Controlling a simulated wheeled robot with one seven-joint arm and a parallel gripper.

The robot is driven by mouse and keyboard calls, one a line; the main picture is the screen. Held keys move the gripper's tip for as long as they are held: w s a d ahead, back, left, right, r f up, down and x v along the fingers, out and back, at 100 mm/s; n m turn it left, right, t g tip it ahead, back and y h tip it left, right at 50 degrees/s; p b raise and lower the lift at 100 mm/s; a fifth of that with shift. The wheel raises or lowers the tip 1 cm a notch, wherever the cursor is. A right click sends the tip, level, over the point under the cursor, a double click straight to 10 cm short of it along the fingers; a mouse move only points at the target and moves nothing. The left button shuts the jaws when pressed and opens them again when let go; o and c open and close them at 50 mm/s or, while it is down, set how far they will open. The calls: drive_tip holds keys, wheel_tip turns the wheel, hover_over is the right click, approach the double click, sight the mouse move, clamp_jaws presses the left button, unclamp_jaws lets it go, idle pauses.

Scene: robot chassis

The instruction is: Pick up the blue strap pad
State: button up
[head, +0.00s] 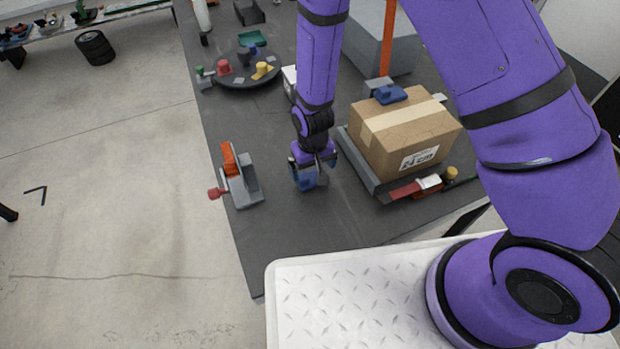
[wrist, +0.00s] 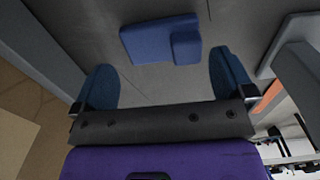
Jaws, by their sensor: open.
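A blue strap pad (wrist: 160,40), a flat slab with a raised block at one end, lies on the dark grey table in the wrist view. My gripper (wrist: 163,80) is open, its two blue fingers apart on either side below the pad, with nothing between them. In the head view my gripper (head: 310,178) points down, low over the table between the cardboard box and the grey clamp-like piece. There it largely hides the pad beneath it.
The box stands on a grey platform (head: 357,160) right of my gripper. A grey piece with an orange part (head: 240,180) stands to the left. A round dark tray (head: 240,78) with several small coloured pieces is further back. The table in front of my gripper is clear.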

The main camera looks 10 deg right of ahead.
sight(312, 178)
drive_tip(key=shift+f, duration=1.7)
drive_tip(key=shift+c, duration=0.5)
drive_tip(key=c, duration=0.5)
drive_tip(key=shift+r, duration=0.15)
